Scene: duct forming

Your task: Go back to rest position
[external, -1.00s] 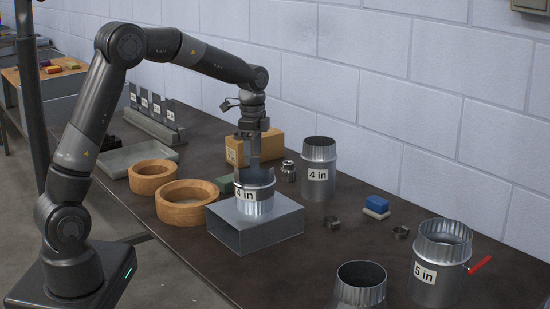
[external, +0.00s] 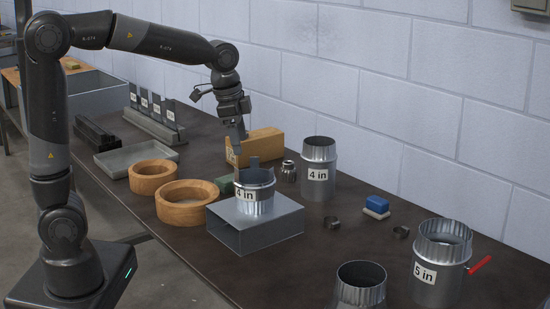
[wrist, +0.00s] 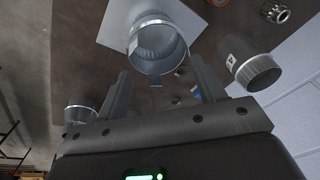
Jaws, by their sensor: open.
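My gripper (external: 239,130) is open and empty in the external view. It hangs above and slightly behind the short 4 in collar (external: 255,197). The collar stands upright on the square metal duct box (external: 276,225). In the wrist view the collar (wrist: 157,74) shows as a round ring with a small tab, between and beyond the two open fingers (wrist: 160,82). The box's flat top (wrist: 122,16) is around it. The fingers do not appear to touch the collar.
A tall 4 in duct (external: 319,192) and a 5 in duct (external: 437,272) stand to the right. Two wooden rings (external: 186,212), a grey tray (external: 114,160) and a wooden block (external: 266,141) lie to the left and behind. A blue-topped block (external: 377,204) lies near the wall.

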